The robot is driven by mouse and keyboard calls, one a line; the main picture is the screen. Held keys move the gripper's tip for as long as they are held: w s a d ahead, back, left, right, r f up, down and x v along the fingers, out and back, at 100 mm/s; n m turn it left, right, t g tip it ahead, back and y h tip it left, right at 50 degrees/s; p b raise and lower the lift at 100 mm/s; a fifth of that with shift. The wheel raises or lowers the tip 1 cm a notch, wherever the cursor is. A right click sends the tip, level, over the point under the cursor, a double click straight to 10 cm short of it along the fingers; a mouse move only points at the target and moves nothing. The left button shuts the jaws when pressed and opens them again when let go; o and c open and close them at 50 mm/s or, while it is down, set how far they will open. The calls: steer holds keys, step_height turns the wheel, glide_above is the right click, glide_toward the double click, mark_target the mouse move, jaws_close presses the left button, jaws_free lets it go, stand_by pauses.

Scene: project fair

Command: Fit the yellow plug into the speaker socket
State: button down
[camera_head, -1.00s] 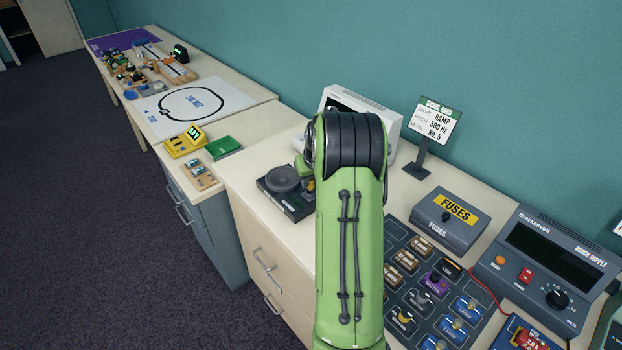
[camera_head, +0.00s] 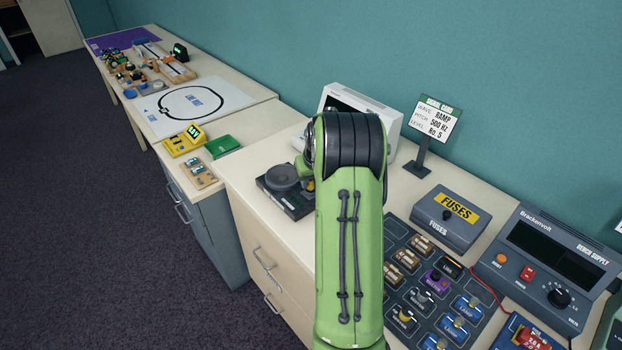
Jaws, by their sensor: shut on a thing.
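The speaker (camera_head: 287,191) is a dark box with a round grey cone on top, on the pale bench just left of my arm. Its right part is hidden behind my arm, and I cannot make out its socket. A small yellowish bit (camera_head: 310,185) shows at the arm's left edge beside the cone. I cannot tell whether it is the yellow plug. My green arm stands upright in the middle of the view and hides my gripper and whatever is in it.
A white-cased device (camera_head: 390,115) stands behind my arm, with a sign card (camera_head: 437,120) to its right. A component board (camera_head: 432,292), a fuse box (camera_head: 449,222) and a bench supply (camera_head: 548,262) fill the right. The bench is clear left of the speaker.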

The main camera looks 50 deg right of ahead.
steer(key=shift+f+b, duration=0.35)
steer(key=shift+f, duration=0.15)
steer(key=shift+c, duration=1.6)
jaws_free()
steer(key=shift+r, duration=0.1)
steer(key=shift+r+p, duration=3.05)
steer(key=shift+r, duration=0.95)
steer(key=shift+f, duration=0.1)
